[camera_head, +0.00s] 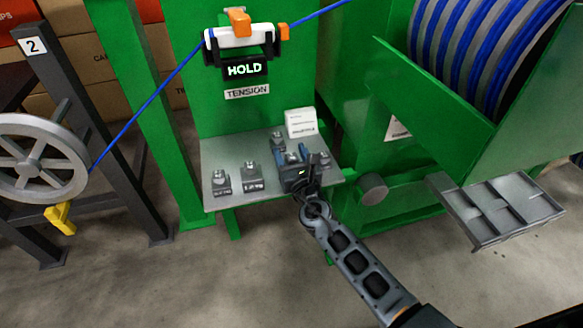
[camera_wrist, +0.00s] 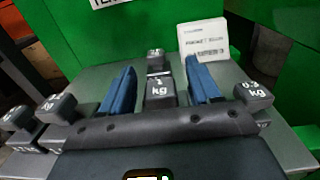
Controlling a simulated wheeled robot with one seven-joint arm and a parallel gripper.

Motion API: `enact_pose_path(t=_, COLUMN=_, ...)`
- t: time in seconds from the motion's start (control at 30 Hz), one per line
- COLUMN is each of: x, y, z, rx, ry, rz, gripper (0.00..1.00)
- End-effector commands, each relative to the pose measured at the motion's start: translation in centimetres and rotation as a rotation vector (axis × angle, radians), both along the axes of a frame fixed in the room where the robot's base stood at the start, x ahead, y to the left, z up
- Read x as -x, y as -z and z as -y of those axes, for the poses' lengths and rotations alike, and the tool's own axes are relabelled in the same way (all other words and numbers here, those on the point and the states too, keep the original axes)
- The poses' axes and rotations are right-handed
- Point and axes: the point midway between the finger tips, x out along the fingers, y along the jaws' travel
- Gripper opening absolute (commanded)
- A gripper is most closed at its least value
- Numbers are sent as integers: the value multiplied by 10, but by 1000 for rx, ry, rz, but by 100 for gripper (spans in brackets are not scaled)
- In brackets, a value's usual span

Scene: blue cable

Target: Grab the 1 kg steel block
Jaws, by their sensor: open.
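The steel block marked 1 kg (camera_wrist: 160,92) stands upright on a grey shelf (camera_wrist: 95,82). In the wrist view it sits between the two blue fingers of my gripper (camera_wrist: 163,80). The fingers are open, one to each side of it, with gaps visible.
A white card (camera_head: 300,122) stands at the back. Green machine panels (camera_head: 240,110) rise behind the shelf.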

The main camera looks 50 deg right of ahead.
Motion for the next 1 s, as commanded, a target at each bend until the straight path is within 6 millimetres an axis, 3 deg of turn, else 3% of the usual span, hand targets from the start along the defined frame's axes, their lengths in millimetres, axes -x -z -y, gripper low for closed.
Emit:
enact_pose_path(t=0.33, x=-7, y=0, z=5, rx=-1, ry=-1, rz=-1, gripper=62)
enact_pose_path(t=1.0, x=-7, y=0, z=5, rx=-1, ry=-1, rz=-1, gripper=0)
